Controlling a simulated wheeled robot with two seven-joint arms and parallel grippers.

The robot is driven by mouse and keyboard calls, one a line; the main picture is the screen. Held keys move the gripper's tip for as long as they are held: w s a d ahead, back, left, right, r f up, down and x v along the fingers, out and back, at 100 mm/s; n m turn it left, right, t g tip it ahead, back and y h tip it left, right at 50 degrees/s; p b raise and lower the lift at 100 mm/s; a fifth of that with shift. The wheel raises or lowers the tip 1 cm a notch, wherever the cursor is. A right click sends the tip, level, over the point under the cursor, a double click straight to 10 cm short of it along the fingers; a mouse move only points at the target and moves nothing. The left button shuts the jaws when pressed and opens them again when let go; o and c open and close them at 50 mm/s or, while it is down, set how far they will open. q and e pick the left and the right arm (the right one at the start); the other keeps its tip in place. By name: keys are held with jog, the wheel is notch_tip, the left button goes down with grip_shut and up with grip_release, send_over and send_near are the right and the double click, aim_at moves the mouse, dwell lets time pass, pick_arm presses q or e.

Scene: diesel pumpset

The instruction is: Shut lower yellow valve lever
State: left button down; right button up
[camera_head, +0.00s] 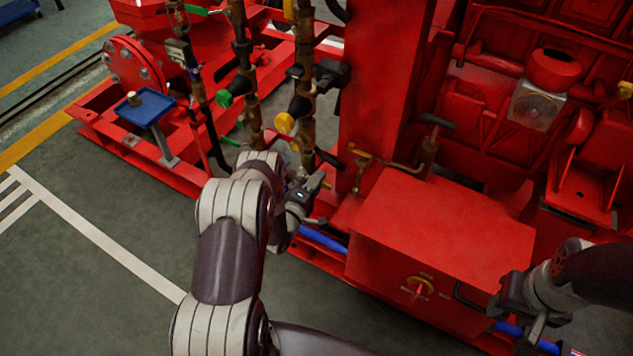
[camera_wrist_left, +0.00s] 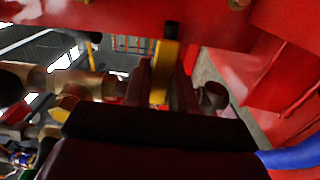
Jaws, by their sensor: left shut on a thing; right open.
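The lower yellow valve lever (camera_wrist_left: 160,72) stands upright in the left wrist view, with a dark tip at its top. My left gripper (camera_wrist_left: 160,88) is shut on it, one finger on each side. In the head view my left gripper (camera_head: 318,184) is beside the lower part of the brass pipework, and only a small bit of yellow shows at its tips. The valve body is mostly hidden by my left arm. My right gripper (camera_head: 540,335) is open and empty at the lower right, beside the red box.
A red box (camera_head: 440,235) with a dial stands right of my left gripper. Brass pipes with a yellow round handle (camera_head: 285,123) and a green handle (camera_head: 224,100) rise above it. A blue hose (camera_head: 322,239) runs low beside the frame. A blue tray (camera_head: 147,107) stands left; floor there is clear.

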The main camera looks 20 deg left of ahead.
dwell(0.4)
pick_arm(q)
jog(key=c, duration=1)
grip_release()
jog(key=s+a+p, duration=0.1)
jog(key=s+p, duration=0.2)
jog(key=s, duration=0.9)
jog(key=shift+s+p, duration=0.4)
